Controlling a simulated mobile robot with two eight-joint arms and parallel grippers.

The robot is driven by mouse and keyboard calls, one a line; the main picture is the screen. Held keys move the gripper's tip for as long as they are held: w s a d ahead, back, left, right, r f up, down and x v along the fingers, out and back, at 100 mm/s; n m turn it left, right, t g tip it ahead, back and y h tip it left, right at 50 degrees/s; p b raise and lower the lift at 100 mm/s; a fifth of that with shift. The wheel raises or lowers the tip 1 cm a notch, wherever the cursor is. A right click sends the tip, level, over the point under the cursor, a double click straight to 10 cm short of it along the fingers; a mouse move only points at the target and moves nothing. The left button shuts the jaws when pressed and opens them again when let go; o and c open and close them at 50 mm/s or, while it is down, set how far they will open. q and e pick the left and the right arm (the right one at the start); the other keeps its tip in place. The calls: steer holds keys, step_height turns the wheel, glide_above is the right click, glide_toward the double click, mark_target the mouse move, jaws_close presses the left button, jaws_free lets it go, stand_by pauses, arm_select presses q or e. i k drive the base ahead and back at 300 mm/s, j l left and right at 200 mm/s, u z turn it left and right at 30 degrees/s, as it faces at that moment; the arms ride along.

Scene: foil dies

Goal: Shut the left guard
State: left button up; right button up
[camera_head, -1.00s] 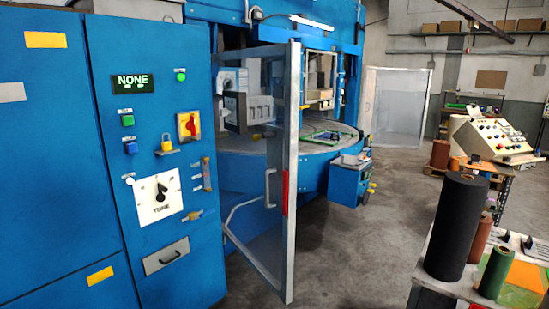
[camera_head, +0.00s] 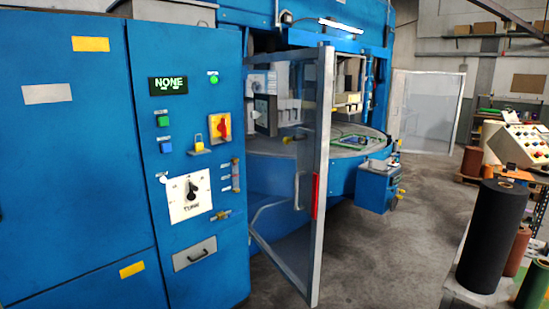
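The left guard (camera_head: 320,150) is a clear panel in a grey metal frame, standing open. It swings out from the blue machine (camera_head: 200,270) toward me. A handle (camera_head: 297,190) and a red strip (camera_head: 316,196) sit near its free edge. Behind it shows the round grey table (camera_head: 350,148) of the machine. A second clear guard (camera_head: 428,110) also stands open on the far right side of the machine. Neither of my grippers is in view.
The blue cabinet front carries a dial (camera_head: 190,196), a red and yellow switch (camera_head: 219,128) and several buttons. A small blue box (camera_head: 377,190) stands by the round table. A bench with dark rolls (camera_head: 490,235) is at the right. The grey floor (camera_head: 385,260) between is clear.

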mark_target(311, 177)
steer(key=i+j+z, duration=0.1)
steer(key=z, duration=0.3)
steer(key=i+j+z, duration=0.1)
steer(key=z, duration=0.35)
steer(key=i+j+z, duration=0.15)
steer(key=j, duration=0.2)
steer(key=i+j+z, duration=0.2)
steer(key=j, duration=0.15)
steer(key=j+z, duration=0.15)
steer(key=j, duration=0.2)
steer(key=i+j, duration=0.1)
steer(key=j, duration=0.3)
steer(key=i+j, duration=0.15)
steer(key=j, duration=0.3)
steer(key=i+j+z, duration=0.1)
steer(key=j, duration=0.3)
steer(key=i+j, duration=0.1)
steer(key=j, duration=0.3)
steer(key=i+j, duration=0.1)
steer(key=j, duration=0.35)
